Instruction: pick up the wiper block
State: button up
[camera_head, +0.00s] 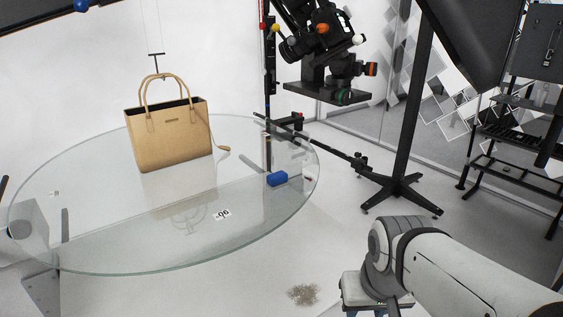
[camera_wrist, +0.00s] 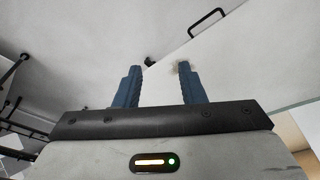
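The wiper block is likely the small blue block (camera_head: 277,179) lying on the right part of the round glass turntable (camera_head: 110,240), near its rim. My gripper (camera_wrist: 159,84) is open in the wrist view, with two blue fingers apart and nothing between them. In the head view it is at the bottom edge, below and right of the blue block and well apart from it. Its fingers are mostly cut off there. The block does not show in the wrist view.
A tan handbag (camera_head: 172,139) stands on the turntable, left of the block. A black camera rig (camera_head: 322,50) hangs above the right side, and a black stand (camera_head: 402,190) is to the right. A brown-grey patch of debris (camera_head: 303,294) lies on the floor.

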aim_at(274, 181)
jog(key=i, duration=1.1)
jog(key=u, duration=0.05)
